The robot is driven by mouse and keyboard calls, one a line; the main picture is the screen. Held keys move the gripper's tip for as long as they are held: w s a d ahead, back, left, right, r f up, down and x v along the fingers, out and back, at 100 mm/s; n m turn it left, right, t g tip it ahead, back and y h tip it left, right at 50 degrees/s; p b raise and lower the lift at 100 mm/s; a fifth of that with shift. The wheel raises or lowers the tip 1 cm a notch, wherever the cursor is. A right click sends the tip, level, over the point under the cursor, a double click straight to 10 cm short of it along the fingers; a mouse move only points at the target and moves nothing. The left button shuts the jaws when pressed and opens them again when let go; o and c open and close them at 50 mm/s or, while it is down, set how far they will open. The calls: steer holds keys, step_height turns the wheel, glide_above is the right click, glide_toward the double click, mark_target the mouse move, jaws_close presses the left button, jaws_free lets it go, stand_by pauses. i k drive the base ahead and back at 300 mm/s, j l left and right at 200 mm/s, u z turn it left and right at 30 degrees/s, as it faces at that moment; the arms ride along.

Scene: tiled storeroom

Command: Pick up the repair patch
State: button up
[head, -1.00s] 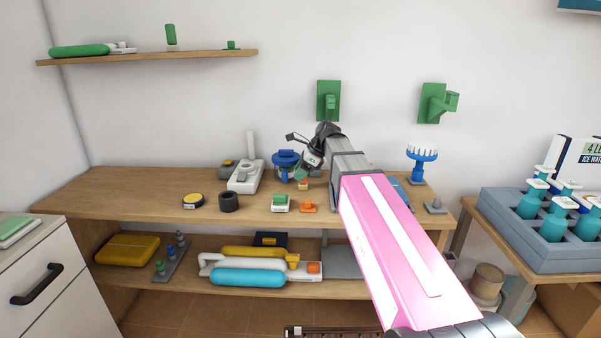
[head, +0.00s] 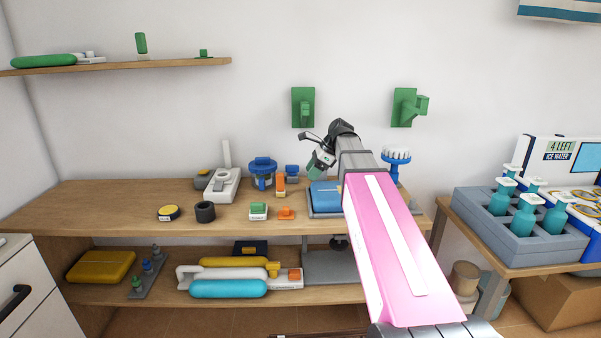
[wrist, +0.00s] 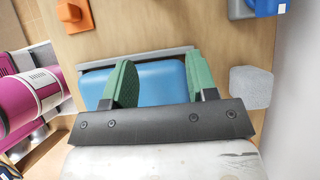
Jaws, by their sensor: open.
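A flat blue pad with rounded corners (head: 327,197) lies on a grey tray on the bench top, partly hidden by my arm. It is the likeliest repair patch, but I cannot read any label to confirm it. In the wrist view the blue pad (wrist: 160,82) lies beyond and between the two green fingers. My gripper (head: 319,161) is above the pad's back left part in the head view. In the wrist view my gripper (wrist: 162,75) is open, its fingers spread apart with nothing held between them. Whether the fingertips touch the pad is unclear.
An orange piece (head: 286,213) and an orange block (head: 281,187) sit left of the pad. A blue pump-like item (head: 262,171) stands behind. A grey block (wrist: 250,87) lies near the wall. A blue-handled brush (head: 396,160) stands right of my arm.

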mark_target(285, 213)
steer(key=l+u, duration=0.4)
steer(key=k+l+u, duration=0.1)
steer(key=l+u, duration=0.25)
steer(key=k+l+u, duration=0.15)
steer(key=l+u, duration=0.25)
steer(key=k+l+u, duration=0.2)
steer(key=l+u, duration=0.15)
steer(key=k+l+u, duration=0.2)
steer(key=u, duration=0.2)
steer(key=k+l+u, duration=0.35)
steer(key=i+j, duration=0.1)
